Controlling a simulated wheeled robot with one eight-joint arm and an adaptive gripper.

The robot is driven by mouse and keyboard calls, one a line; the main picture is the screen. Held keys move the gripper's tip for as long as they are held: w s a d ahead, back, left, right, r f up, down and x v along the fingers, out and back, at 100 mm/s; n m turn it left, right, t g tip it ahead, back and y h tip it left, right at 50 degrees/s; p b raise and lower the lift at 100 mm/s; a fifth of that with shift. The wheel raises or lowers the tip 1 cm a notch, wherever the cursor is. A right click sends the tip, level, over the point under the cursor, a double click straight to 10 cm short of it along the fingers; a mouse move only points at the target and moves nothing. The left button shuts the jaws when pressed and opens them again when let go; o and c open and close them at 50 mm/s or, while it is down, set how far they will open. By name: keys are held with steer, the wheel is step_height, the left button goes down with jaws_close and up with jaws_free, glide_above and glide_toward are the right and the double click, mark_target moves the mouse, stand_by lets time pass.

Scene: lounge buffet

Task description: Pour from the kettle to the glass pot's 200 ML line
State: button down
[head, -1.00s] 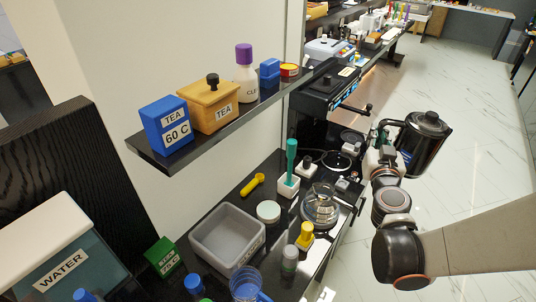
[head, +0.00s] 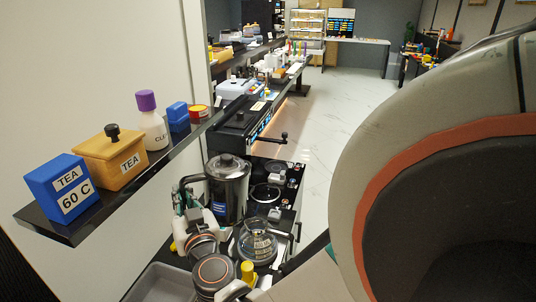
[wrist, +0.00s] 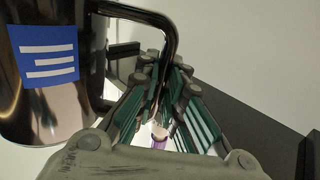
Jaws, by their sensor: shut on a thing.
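A shelf (head: 150,185) at left holds a blue TEA 60 C box (head: 61,188), a wooden TEA box (head: 112,160) and a white bottle with purple cap (head: 151,122). A grey bin (head: 165,284) lies at the bottom. My arm hides the right side.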

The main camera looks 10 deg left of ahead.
mark_target(215, 195)
steer(key=shift+s, duration=0.1)
stand_by(0.4)
steer(key=shift+f+b, duration=0.2)
steer(key=shift+b, duration=0.15)
steer(key=shift+m, duration=0.6)
steer(key=shift+a+f+b, duration=0.1)
steer(key=shift+f+b, duration=2.65)
steer(key=shift+f, duration=0.5)
steer(key=shift+w+d+r+m+p, duration=0.1)
steer(key=shift+r+m+p, duration=0.1)
steer(key=shift+m, duration=0.65)
steer(key=shift+w+d+r+m+p, duration=0.1)
steer(key=shift+d+m+p, duration=0.1)
steer(key=shift+m, duration=0.6)
steer(key=shift+d+r+m+p, duration=0.1)
steer(key=shift+m+p, duration=0.1)
steer(key=shift+m, duration=0.65)
steer(key=shift+w+d+r+m, duration=0.3)
steer(key=shift+r+m, duration=0.05)
steer(key=shift+m, duration=0.35)
steer(key=shift+w+d+r+m+p, duration=0.25)
steer(key=shift+d+r+m+p, duration=0.1)
steer(key=shift+r+m, duration=0.25)
steer(key=shift+w+d+r+m+p, duration=0.3)
steer(key=shift+d+r+m+p, duration=0.1)
steer(key=shift+r, duration=0.25)
steer(key=shift+w+d+r+m+p, duration=0.25)
steer(key=shift+d+r+m+p, duration=0.1)
steer(key=shift+r+m, duration=0.25)
